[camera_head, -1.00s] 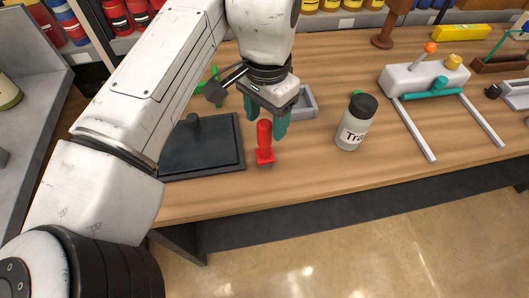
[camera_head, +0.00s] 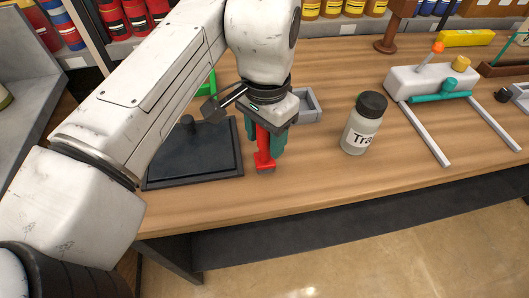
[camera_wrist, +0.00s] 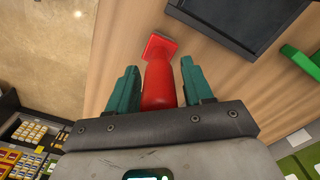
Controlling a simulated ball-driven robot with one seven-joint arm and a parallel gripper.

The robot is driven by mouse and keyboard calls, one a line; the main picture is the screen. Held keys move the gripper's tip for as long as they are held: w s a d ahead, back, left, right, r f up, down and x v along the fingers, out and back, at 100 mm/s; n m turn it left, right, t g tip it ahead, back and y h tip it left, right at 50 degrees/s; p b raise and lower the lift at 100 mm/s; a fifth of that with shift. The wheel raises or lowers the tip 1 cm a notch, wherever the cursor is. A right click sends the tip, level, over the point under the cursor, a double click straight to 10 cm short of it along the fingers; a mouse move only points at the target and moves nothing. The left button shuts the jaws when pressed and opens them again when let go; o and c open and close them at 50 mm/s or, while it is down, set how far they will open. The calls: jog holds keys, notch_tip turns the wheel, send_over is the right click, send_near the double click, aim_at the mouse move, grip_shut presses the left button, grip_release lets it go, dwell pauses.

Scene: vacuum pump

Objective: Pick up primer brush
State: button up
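The red brush (camera_head: 264,160), which I take to be the primer brush, stands on the wooden table near its front edge, handle up. In the wrist view its red handle (camera_wrist: 159,82) lies between the two teal fingers of my gripper (camera_wrist: 160,90), and its squarish red end shows beyond the fingertips. Narrow gaps seem to show between handle and fingers, so the gripper looks open around it. In the head view my gripper (camera_head: 267,143) is lowered over the brush, hiding its upper part.
A dark flat plate with a knob (camera_head: 192,155) lies close to the left of the brush. A small grey tray (camera_head: 308,106) is behind it. A labelled bottle with a black lid (camera_head: 362,126) stands to the right. A white device with rods (camera_head: 420,80) is farther right.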

grip_shut()
jog(key=shift+r, duration=0.1)
dwell(0.3)
jog(key=shift+r+p, duration=0.85)
jog(key=shift+p, duration=0.05)
jog(key=s+d+r+p, duration=0.7)
jog(key=s+r+p, duration=0.4)
jog(key=s+p, duration=0.1)
jog(key=shift+d+p, duration=0.15)
jog(key=shift+p, duration=0.15)
